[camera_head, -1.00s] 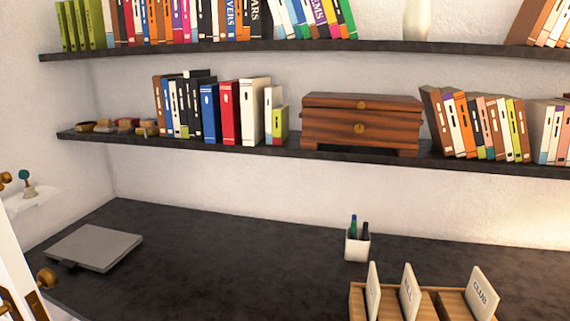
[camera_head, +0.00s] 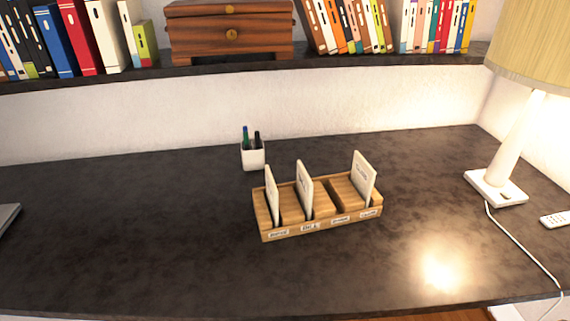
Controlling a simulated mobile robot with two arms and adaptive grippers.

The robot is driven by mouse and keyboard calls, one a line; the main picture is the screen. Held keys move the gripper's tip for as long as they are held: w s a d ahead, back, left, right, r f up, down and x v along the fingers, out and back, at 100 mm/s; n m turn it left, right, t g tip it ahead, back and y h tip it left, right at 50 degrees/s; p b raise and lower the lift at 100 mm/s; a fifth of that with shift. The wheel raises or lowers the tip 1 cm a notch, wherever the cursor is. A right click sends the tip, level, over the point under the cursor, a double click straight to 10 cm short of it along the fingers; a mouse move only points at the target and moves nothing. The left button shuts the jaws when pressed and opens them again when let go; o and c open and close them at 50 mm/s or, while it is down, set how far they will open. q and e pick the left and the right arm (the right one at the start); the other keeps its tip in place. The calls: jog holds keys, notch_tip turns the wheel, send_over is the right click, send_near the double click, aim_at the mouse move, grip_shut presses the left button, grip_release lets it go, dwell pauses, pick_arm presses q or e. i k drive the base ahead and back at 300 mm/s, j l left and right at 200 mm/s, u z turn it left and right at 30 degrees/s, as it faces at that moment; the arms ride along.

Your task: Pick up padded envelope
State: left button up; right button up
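No padded envelope can be made out in the head view. A wooden sorter (camera_head: 318,220) with labelled compartments and upright cream divider cards stands on the dark desk (camera_head: 130,240). No envelope can be seen in its compartments. Neither of my grippers is in view.
A white pen cup (camera_head: 253,156) stands behind the sorter. A lit lamp (camera_head: 497,187) with a cord and a white remote (camera_head: 556,218) are at the right. A grey flat object (camera_head: 7,218) is cut off at the left edge. A shelf (camera_head: 140,73) with books and a wooden chest (camera_head: 230,32) runs above.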

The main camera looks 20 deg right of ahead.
aim_at(272, 188)
jog(key=j+z, duration=0.1)
jog(key=z, duration=0.3)
jog(key=j+z, duration=0.15)
jog(key=z, duration=0.25)
jog(key=j+z, duration=0.15)
jog(key=z, duration=0.25)
jog(key=k+j+z, duration=0.2)
jog(key=j, duration=0.2)
jog(key=j+z, duration=0.15)
jog(key=j, duration=0.25)
jog(key=k+j+z, duration=0.2)
jog(key=j, duration=0.15)
jog(key=k+j+z, duration=0.2)
jog(key=j, duration=0.15)
jog(key=k+j, duration=0.2)
jog(key=j, duration=0.15)
